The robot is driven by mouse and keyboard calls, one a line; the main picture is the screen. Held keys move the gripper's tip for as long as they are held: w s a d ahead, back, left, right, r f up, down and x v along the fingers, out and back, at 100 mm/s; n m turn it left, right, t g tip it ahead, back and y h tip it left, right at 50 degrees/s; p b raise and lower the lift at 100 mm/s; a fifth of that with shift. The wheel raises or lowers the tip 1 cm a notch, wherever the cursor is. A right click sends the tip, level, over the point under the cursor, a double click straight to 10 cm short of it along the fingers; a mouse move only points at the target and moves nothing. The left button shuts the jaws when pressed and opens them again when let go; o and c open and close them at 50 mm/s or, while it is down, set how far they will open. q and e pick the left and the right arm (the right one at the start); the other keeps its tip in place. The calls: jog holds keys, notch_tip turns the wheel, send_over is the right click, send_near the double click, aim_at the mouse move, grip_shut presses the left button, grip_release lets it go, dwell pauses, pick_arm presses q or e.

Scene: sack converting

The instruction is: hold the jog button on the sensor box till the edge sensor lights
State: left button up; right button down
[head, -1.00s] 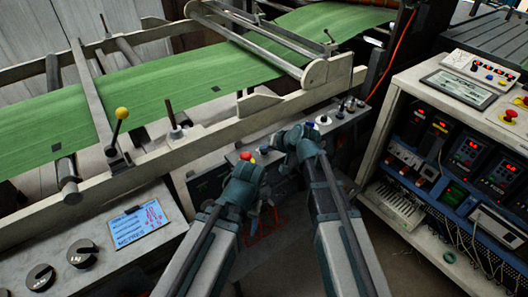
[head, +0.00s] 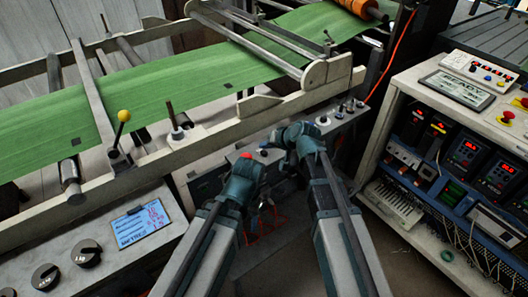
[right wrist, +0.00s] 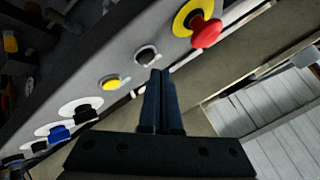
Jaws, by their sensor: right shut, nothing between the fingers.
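The sensor box is the long grey panel (head: 222,170) under the green web; its face with a row of buttons fills much of the right wrist view (right wrist: 75,70). There I see a red mushroom button on a yellow ring (right wrist: 205,30), a dark button (right wrist: 146,55), a yellow button (right wrist: 112,83) and a blue button (right wrist: 60,132). No label shows which is the jog button. My right gripper (head: 277,141) is shut and empty; its fingertips (right wrist: 160,74) appear just by the dark button, contact unclear. My left gripper (head: 246,172) is low before the box, its jaws unclear. I cannot make out the edge sensor.
The green web (head: 180,95) with dark square marks runs above on a grey frame (head: 190,146). A yellow-knobbed lever (head: 123,116) stands at left, above a blue display (head: 140,223) and black knobs. A control cabinet (head: 400,120) with red readouts bounds the right.

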notch_tip(320, 180, up, 5)
jog(key=p, duration=0.4)
jog(key=shift+f, duration=0.1)
dwell(1.0)
jog(key=s+d+f+n+g+h+p, duration=0.1)
jog(key=s+d+n+g+h+p, duration=0.1)
jog(key=s, duration=1.1)
jog(key=s+d+f+n+g+h+p, duration=0.1)
jog(key=s+g+h, duration=0.4)
jog(key=s, duration=0.7)
jog(key=shift+s+d+n+h+p, duration=0.35)
jog(key=shift+d+n+p, duration=0.35)
jog(key=shift+d+p, duration=0.45)
